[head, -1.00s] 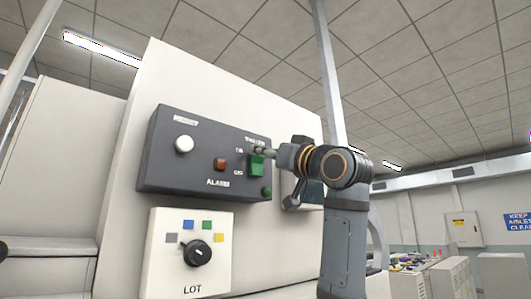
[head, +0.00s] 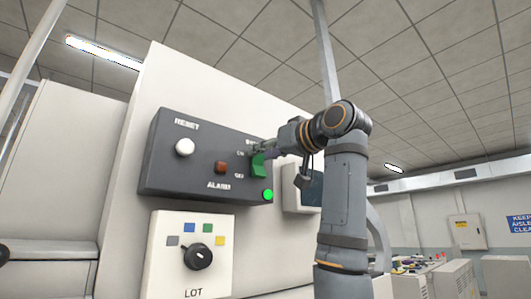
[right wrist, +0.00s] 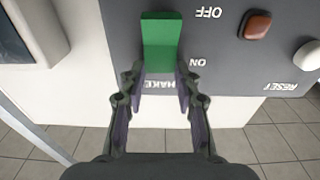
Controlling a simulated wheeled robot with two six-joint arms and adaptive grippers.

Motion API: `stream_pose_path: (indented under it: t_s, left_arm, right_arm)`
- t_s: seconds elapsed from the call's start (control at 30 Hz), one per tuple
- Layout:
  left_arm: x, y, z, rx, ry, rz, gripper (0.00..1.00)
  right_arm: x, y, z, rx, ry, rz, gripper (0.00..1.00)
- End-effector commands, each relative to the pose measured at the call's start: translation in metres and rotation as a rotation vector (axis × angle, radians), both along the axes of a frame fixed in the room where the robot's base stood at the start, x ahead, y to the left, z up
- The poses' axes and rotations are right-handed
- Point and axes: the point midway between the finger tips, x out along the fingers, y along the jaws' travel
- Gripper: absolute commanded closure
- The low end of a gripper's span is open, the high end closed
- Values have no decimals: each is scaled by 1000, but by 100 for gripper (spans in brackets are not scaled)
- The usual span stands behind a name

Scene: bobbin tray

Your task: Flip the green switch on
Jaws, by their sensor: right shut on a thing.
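The green switch (head: 258,164) sits on the dark grey control panel (head: 160,165), between the ON and OFF labels. In the right wrist view the green switch (right wrist: 161,40) is upright in the picture, with OFF beside its top and ON beside its lower end. My right gripper (head: 261,151) is at the ON end of the switch. In the right wrist view its fingertips (right wrist: 160,77) flank the switch's lower end, and it is shut on the switch. The round lamp (head: 267,195) below the switch glows bright green. My left gripper is not in view.
Below is a white plate with a black LOT knob (head: 198,256). A pale box with a dark screen (head: 312,190) stands right of the panel, close behind my right arm.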

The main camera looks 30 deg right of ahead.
Motion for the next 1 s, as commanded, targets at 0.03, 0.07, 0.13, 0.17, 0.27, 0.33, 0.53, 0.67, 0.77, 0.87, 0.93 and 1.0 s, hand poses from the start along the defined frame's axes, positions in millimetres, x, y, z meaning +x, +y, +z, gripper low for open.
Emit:
stream_pose_path:
  t_s: [0.03, 0.07, 0.13, 0.17, 0.27, 0.33, 0.53, 0.67, 0.77, 0.87, 0.93, 1.0]
  left_arm:
    - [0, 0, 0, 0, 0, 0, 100]
    - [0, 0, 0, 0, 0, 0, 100]
    - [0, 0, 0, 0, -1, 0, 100]
    - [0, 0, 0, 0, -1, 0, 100]
    - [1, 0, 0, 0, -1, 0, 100]
    - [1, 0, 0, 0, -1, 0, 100]
    - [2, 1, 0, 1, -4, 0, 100]
    - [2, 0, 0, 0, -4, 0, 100]
    - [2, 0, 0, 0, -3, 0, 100]
    - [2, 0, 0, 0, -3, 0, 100]
    - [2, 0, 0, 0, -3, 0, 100]
    - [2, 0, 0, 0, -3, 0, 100]
  right_arm:
    - [1, 0, -1, 0, 3, 0, 100]
    - [1, 0, -1, 0, 3, 0, 67]
    - [1, 0, -1, 0, 3, 0, 57]
    - [1, 0, -1, 0, 2, 0, 53]
    - [0, 0, -1, 0, 1, 0, 45]
    - [0, 0, -1, 0, 1, 0, 45]
    - [-2, -1, 0, 0, -1, 0, 45]
    - [-18, -2, 0, 0, -4, -1, 45]
    - [-42, -4, -2, 0, -5, -3, 45]
    - [-67, -6, -4, 0, -5, -3, 45]
    - [-83, -7, -5, -1, -4, -2, 45]
    - [-96, -8, -6, 0, -3, -1, 45]
